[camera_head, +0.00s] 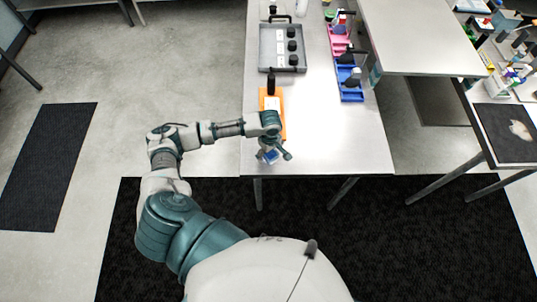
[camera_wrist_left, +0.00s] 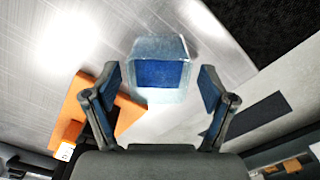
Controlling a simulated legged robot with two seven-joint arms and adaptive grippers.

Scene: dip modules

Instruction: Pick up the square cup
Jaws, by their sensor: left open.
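The square cup (camera_wrist_left: 160,68) is clear with a blue patch, and in the left wrist view it stands on the pale table just beyond my left gripper (camera_wrist_left: 160,98). The two fingers are spread apart on either side of the space in front of the cup, and nothing is between them. In the head view the cup (camera_head: 270,156) is a small blue and clear shape near the table's front edge, partly hidden by my left gripper (camera_head: 273,154). My right gripper is not in view.
An orange board (camera_head: 283,130) lies on the table (camera_head: 340,140) close beside the gripper; it also shows in the left wrist view (camera_wrist_left: 88,95). A dark bottle (camera_head: 271,84) stands by it. A grey tray (camera_head: 265,62) and blue bin (camera_head: 349,94) lie farther back. The table's right front is clear.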

